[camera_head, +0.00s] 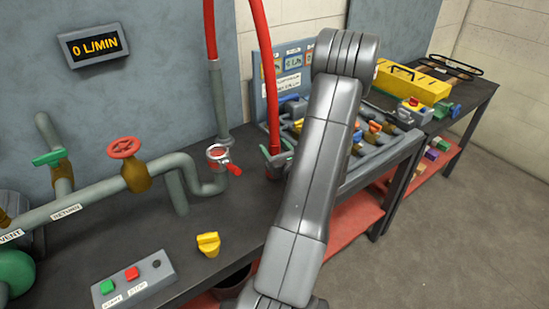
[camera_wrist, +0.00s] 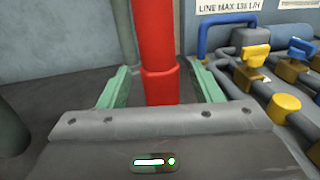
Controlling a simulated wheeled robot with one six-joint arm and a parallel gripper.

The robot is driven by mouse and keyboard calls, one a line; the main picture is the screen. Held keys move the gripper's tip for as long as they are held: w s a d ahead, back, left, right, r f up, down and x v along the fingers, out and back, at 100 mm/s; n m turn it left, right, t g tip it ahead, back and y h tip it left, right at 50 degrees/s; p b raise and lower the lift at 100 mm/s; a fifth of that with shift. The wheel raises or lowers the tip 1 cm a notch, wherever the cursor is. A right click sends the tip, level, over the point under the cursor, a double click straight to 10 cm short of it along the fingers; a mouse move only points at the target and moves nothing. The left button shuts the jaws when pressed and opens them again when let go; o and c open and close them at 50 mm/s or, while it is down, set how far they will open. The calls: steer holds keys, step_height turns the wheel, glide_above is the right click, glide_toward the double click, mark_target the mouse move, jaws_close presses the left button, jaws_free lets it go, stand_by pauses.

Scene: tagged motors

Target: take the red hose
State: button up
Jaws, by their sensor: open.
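The red hose (camera_head: 268,85) hangs down from the top edge in the head view, and its thicker lower end stands low over the bench. It also fills the middle of the wrist view (camera_wrist: 155,40). My gripper (camera_head: 277,154) is around this lower end, one green finger on each side. In the wrist view my gripper (camera_wrist: 161,75) is open, with visible gaps between the hose and both fingers. A second red length rises from a grey upright pipe (camera_head: 217,95) to the left; whether it is the same hose is out of frame.
A valve board (camera_wrist: 265,85) with blue and yellow handles stands close on the right. A yellow knob (camera_head: 208,244) and a button box (camera_head: 133,284) are on the front of the bench.

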steer(key=shift+x, duration=1.25)
jaws_close()
steer(key=shift+r, duration=0.15)
